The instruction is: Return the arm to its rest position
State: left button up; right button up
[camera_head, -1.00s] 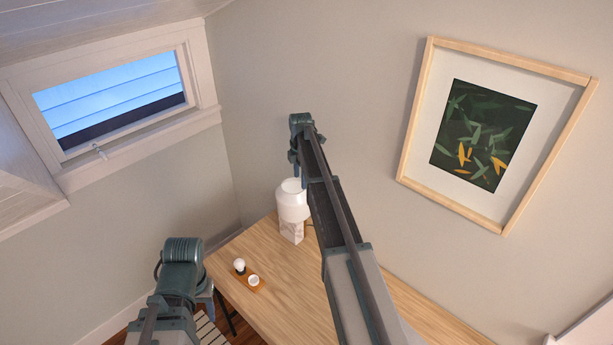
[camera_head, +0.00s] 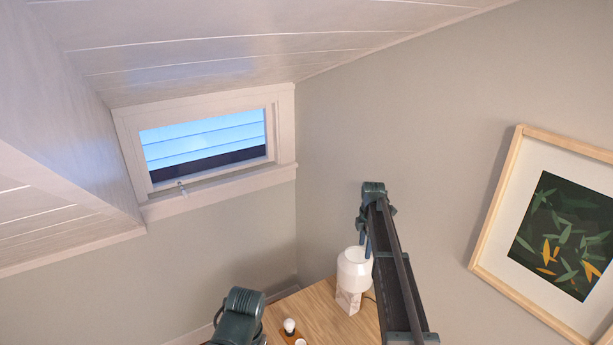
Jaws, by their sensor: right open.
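My right arm (camera_head: 397,270) rises from the bottom edge, right of centre, its far end in front of the grey wall. My right gripper (camera_head: 365,240) hangs small and dark at that far end, beside and partly in front of the white lamp. It is open, and I see nothing held in it. At the bottom, left of centre, a dark rounded part of my left arm (camera_head: 238,315) shows. My left gripper is out of view.
A wooden desk (camera_head: 325,312) stands in the corner with a white lamp (camera_head: 354,272) and a small bulb-like object (camera_head: 289,326) on it. A window (camera_head: 205,140) sits under the sloped ceiling (camera_head: 230,45). A framed leaf picture (camera_head: 565,235) hangs at right.

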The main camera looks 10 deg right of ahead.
jog(key=s+a+f+m+b, duration=0.3)
jog(key=s+a+f+b, duration=0.1)
jog(key=s+a, duration=0.5)
jog(key=s+a+f+m+b, duration=0.3)
jog(key=s+a+f+b, duration=0.15)
jog(key=s+a, duration=0.45)
jog(key=s+a+f+m+b, duration=0.2)
jog(key=s+a, duration=0.1)
jog(key=s, duration=0.3)
jog(key=s+a+f+m+b, duration=0.2)
jog(key=s+a+m, duration=0.1)
jog(key=s, duration=0.3)
jog(key=s+a+f+m+h+b, duration=0.1)
jog(key=s+a+f+m+b, duration=0.1)
jog(key=s, duration=0.4)
jog(key=a+m, duration=0.1)
jog(key=a, duration=0.1)
jog(key=shift+a+f+g, duration=0.3)
jog(key=shift+a+f, duration=0.05)
